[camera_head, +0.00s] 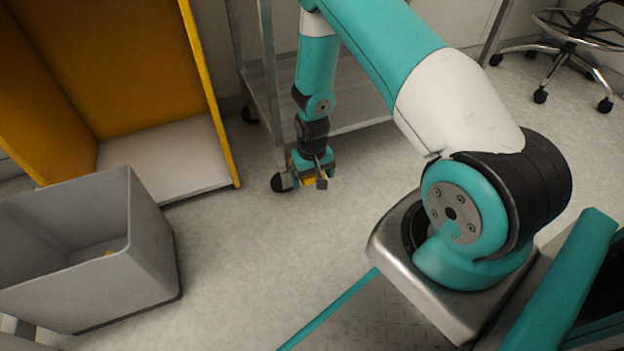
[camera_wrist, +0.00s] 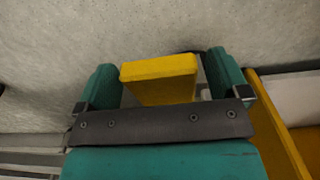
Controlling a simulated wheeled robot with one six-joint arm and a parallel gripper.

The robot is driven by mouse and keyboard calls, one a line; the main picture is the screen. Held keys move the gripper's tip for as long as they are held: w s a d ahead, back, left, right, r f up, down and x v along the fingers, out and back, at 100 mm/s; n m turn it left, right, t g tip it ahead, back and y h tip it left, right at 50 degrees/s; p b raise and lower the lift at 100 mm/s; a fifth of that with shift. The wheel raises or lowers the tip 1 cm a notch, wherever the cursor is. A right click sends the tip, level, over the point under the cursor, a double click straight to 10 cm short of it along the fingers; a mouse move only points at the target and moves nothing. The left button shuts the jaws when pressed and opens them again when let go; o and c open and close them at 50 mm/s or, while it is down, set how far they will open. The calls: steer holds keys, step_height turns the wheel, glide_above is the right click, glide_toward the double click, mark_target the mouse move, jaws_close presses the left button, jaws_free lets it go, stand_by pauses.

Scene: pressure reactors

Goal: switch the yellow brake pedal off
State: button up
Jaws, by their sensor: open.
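The yellow brake pedal (camera_wrist: 158,68) shows in the wrist view between the two teal fingers of my gripper (camera_wrist: 161,64). The fingers stand on either side of it, with a small gap visible at each side. In the head view my gripper (camera_head: 314,173) points down low beside the cart's caster wheel (camera_head: 281,182). A small yellow patch of the pedal (camera_head: 308,181) shows at the fingertips there. The gripper is open. The pedal's joint to the wheel is hidden.
A metal cart (camera_head: 345,92) stands behind my gripper. A yellow cabinet (camera_head: 212,95) with a white base is to the left, and a grey bin (camera_head: 150,245) is in front of it. A wheeled stool (camera_head: 570,35) is at the back right. Floor in front of the gripper is clear.

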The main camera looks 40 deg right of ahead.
steer(key=c, duration=1.3)
steer(key=shift+w+r+g+p, duration=0.1)
steer(key=shift+r+g+p, duration=0.3)
steer(key=shift+p, duration=0.8)
steer(key=shift+f, duration=0.1)
steer(key=o, duration=1.3)
step_height(320, 180, up, 17)
steer(key=w+p, duration=0.1)
steer(key=p, duration=0.7)
steer(key=shift+d+r, duration=0.15)
steer(key=shift+r, duration=0.05)
